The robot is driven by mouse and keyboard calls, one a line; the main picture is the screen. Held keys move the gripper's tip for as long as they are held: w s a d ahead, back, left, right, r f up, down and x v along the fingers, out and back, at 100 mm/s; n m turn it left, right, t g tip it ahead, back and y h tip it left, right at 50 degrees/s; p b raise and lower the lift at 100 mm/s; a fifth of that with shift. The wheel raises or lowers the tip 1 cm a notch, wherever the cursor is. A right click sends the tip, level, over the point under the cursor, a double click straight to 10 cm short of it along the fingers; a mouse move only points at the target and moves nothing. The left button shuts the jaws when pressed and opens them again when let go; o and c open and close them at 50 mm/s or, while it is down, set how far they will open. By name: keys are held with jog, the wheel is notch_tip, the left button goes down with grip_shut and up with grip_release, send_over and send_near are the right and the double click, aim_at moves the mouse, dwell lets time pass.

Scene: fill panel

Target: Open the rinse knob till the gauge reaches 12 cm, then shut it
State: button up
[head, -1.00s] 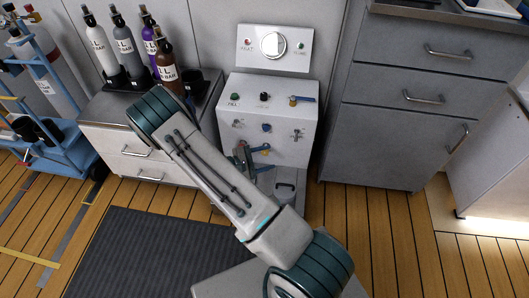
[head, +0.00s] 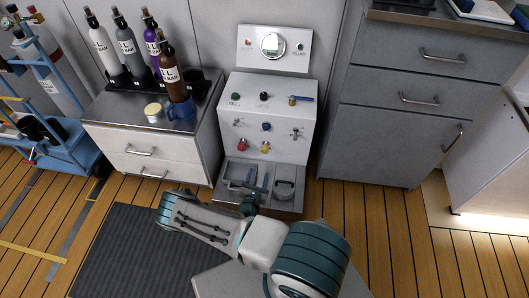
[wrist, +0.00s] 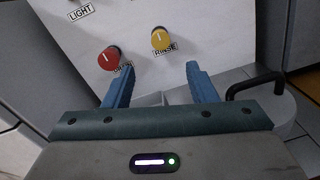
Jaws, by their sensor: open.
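The rinse knob is yellow (wrist: 161,40), with a pale pointer line and a RINSE label under it in the wrist view. It also shows low on the white panel's front in the head view (head: 265,147). My gripper (wrist: 159,69) is open and empty, its blue fingers below the knob and apart from it. In the head view my gripper (head: 257,183) is low in front of the panel, over the grey basin. A round dial (head: 272,46) is on the upright board above the panel; its reading is too small to tell.
A red knob (wrist: 108,58) sits left of the rinse knob, its label partly hidden. A black bent handle (wrist: 255,84) is at the right. The basin (head: 230,196) lies below the panel. Bottles and a blue mug (head: 181,110) stand on the left cabinet.

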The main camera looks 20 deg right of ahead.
aim_at(265, 151)
jog(key=b+x, duration=0.3)
jog(key=x, duration=1)
jog(key=shift+b, duration=0.35)
jog(key=c, duration=1)
